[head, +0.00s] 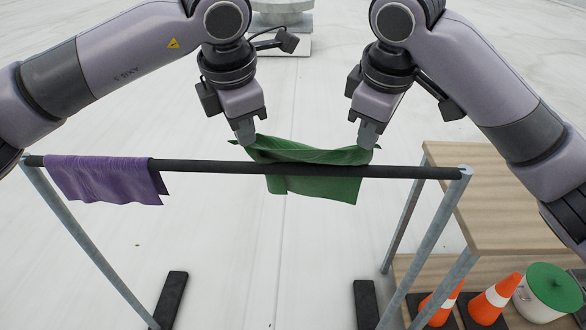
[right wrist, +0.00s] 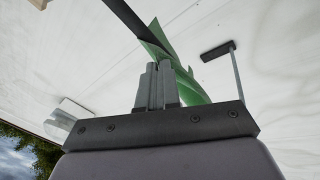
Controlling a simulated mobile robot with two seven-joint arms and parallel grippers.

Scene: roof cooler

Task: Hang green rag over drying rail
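The green rag (head: 318,187) is at the middle of the black drying rail (head: 215,166) in the head view. Part of it hangs below the rail on the near side, and its upper part sags between my two grippers behind the rail. My left gripper (head: 246,141) is shut on the rag's left upper corner. My right gripper (head: 367,143) is shut on its right upper corner. In the right wrist view the closed fingers (right wrist: 158,82) meet at the green rag (right wrist: 186,75), with the rail crossing above.
A purple rag (head: 105,178) hangs over the rail's left end. A wooden bench (head: 490,205) stands at the right, with orange cones (head: 493,298) and a pot with a green lid (head: 549,290) on its lower level. Grey posts (head: 437,235) hold the rail.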

